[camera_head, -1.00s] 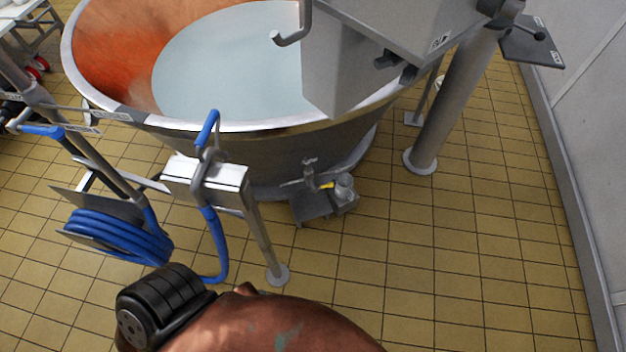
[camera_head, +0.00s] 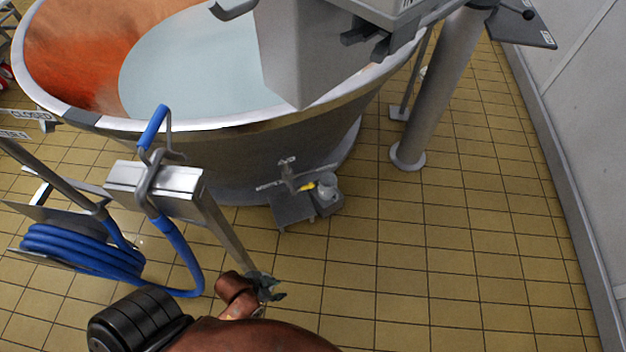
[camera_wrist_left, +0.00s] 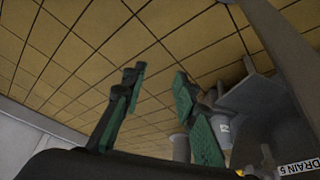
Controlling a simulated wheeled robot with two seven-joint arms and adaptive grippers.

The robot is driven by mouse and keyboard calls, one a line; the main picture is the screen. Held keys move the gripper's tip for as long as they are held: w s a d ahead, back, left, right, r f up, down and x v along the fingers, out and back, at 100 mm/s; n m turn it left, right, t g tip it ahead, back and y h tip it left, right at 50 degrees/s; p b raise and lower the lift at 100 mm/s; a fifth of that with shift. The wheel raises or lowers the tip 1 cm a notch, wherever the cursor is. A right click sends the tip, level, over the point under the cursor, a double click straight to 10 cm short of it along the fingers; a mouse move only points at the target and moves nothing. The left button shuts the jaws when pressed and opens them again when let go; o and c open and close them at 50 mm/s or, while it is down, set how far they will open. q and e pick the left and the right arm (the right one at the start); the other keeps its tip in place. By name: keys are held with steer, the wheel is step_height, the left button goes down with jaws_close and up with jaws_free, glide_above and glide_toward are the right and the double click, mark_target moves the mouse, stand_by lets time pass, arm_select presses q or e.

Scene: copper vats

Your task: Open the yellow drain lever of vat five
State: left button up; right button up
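The small yellow drain lever (camera_head: 307,187) sits on the drain valve low at the front of the copper vat (camera_head: 240,150). A grey bracket (camera_head: 292,210) and a small grey pot-like part (camera_head: 326,188) are beside it. My left gripper (camera_head: 277,287) is below and a little left of the lever in the head view, apart from it, above the floor. In the left wrist view its green-padded fingers (camera_wrist_left: 158,78) are spread with nothing between them. A "DRAIN 5" label (camera_wrist_left: 297,168) shows at the lower right there, next to a sliver of yellow (camera_wrist_left: 240,172). My right gripper is out of view.
A steel stand (camera_head: 165,185) with a blue-handled hose (camera_head: 178,250) is left of the valve, close to my left arm. A coiled blue hose (camera_head: 80,250) hangs further left. A thick grey post (camera_head: 435,100) stands right. Tiled floor (camera_head: 440,250) is clear at right.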

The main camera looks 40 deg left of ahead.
arm_select(q)
steer(key=w+a+r+m+t, duration=0.15)
steer(key=w+t, duration=0.25)
steer(key=w, duration=0.8)
steer(key=w+a+m+t, duration=0.1)
steer(key=w+m+t, duration=0.25)
steer(key=w, duration=0.95)
steer(key=w+a+m+t+y+b, duration=0.1)
steer(key=w+a+m+t+y, duration=0.2)
steer(key=a, duration=0.5)
steer(key=w+a+m+t+y, duration=0.1)
steer(key=w+a+m+t, duration=0.1)
steer(key=w+a, duration=0.4)
steer(key=w+a+f+b, duration=0.1)
steer(key=w+a+b, duration=0.1)
steer(key=w, duration=0.5)
steer(key=shift+a+b, duration=0.4)
steer(key=shift+b, duration=0.3)
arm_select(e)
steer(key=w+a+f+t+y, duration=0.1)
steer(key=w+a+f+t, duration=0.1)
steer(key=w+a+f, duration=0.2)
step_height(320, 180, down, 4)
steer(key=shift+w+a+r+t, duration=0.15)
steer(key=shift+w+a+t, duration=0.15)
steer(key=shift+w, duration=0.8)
arm_select(q)
steer(key=shift+f, duration=0.1)
steer(key=shift+c, duration=0.4)
